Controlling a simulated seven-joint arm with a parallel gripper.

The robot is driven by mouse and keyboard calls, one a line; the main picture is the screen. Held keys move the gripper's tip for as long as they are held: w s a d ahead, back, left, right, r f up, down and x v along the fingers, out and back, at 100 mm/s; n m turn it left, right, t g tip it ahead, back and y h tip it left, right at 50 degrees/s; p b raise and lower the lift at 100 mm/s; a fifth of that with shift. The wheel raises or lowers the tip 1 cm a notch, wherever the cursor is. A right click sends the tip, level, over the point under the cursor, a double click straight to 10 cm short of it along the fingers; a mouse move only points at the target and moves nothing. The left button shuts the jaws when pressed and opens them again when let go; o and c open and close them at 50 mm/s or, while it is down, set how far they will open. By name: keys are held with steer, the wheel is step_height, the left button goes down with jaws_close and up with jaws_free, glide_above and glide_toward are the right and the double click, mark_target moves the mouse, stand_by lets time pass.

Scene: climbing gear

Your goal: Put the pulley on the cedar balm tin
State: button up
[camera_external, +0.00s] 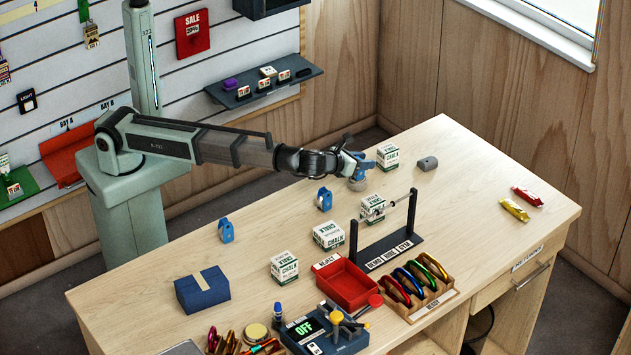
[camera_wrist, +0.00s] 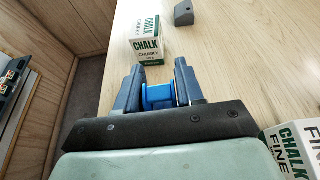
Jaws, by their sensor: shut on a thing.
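My gripper (camera_wrist: 160,88) is shut on a blue pulley (camera_wrist: 158,96), whose spool shape sits between the two fingers in the wrist view. In the external view the gripper (camera_external: 359,166) is over the far part of the table, near a chalk box. A low round, tin-like thing (camera_external: 356,185) shows just under the gripper; I cannot tell if the pulley touches it. Another round tin with a tan lid (camera_external: 257,333) stands at the front left. No label is legible on either, so I cannot tell which is cedar balm. Two other blue pulleys (camera_external: 325,199) (camera_external: 226,231) stand on the table.
A chalk box (camera_external: 387,156) and a grey block (camera_external: 427,163) stand beyond the gripper. More chalk boxes (camera_external: 328,235), a dark rod stand (camera_external: 390,249), a red tray (camera_external: 347,286) and a carabiner rack (camera_external: 430,300) are nearer. The right of the table is mostly clear.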

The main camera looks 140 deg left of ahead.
steer(key=shift+f, duration=0.15)
steer(key=o, duration=1.1)
steer(key=shift+d+r, duration=0.25)
steer(key=shift+r, duration=0.05)
steer(key=v, duration=1.1)
steer(key=shift+d, duration=0.25)
